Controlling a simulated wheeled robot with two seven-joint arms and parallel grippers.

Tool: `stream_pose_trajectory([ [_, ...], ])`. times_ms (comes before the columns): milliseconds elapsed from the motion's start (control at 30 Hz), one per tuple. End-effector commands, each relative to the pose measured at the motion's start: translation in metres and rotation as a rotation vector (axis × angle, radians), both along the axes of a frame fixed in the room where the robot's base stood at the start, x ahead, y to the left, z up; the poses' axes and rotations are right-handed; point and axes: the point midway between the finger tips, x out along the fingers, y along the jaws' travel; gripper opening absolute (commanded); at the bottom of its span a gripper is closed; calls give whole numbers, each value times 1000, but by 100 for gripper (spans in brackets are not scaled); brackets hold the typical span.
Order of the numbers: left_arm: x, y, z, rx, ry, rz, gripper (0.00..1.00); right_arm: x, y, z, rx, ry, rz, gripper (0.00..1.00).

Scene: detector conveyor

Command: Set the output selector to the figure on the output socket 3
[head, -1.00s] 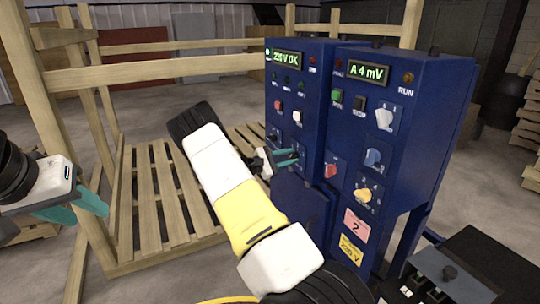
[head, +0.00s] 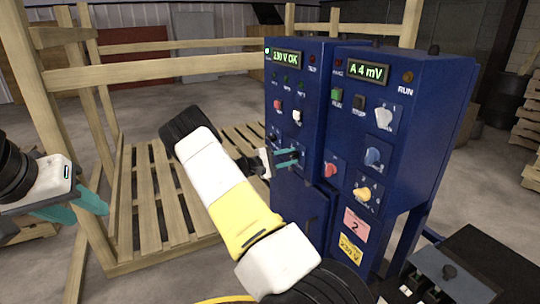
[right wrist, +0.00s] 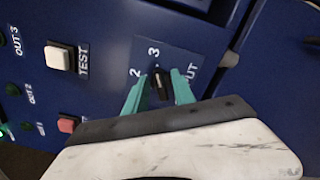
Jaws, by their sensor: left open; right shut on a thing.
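The output selector (right wrist: 160,85) is a small black knob on a blue cabinet, with a light mark on it. It sits between the teal fingers of my right gripper (right wrist: 158,92), which are shut on it. A figure 2 stands to its upper left and a figure 3 above it. The light mark points upward, roughly at the 3, though the fingers partly hide the dial. In the head view my right gripper (head: 287,157) reaches the left cabinet's lower panel. My left gripper (head: 85,207) is open and empty at the far left. I cannot make out output socket 3.
The left cabinet's display (head: 286,57) reads 230 V OK. A right cabinet (head: 430,110) carries white, blue and yellow knobs, a pink card (head: 356,224) with a 2, and a yellow 230 V card (head: 351,249).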

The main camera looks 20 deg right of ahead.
Motion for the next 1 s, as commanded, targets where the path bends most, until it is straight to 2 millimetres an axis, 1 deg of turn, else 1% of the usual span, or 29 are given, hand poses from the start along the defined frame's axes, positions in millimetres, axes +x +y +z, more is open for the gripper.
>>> stream_pose_trajectory([
  [167,0,0,0,0,0,0,41,1,2,-2,5,1,3,0],
  [200,0,0,0,0,0,0,41,1,2,-2,5,1,3,33],
  [233,0,0,0,0,0,0,41,1,2,-2,5,1,3,35],
  [467,0,0,0,0,0,0,41,0,1,-1,2,1,2,35],
  [567,0,0,0,0,0,0,41,0,7,-1,3,1,3,35],
  [667,0,0,0,0,0,0,41,0,21,-1,1,1,5,35],
  [900,0,0,0,0,0,0,41,-4,62,-1,4,0,5,35],
  [1000,0,0,0,0,0,0,41,-5,73,-1,2,1,4,35],
])
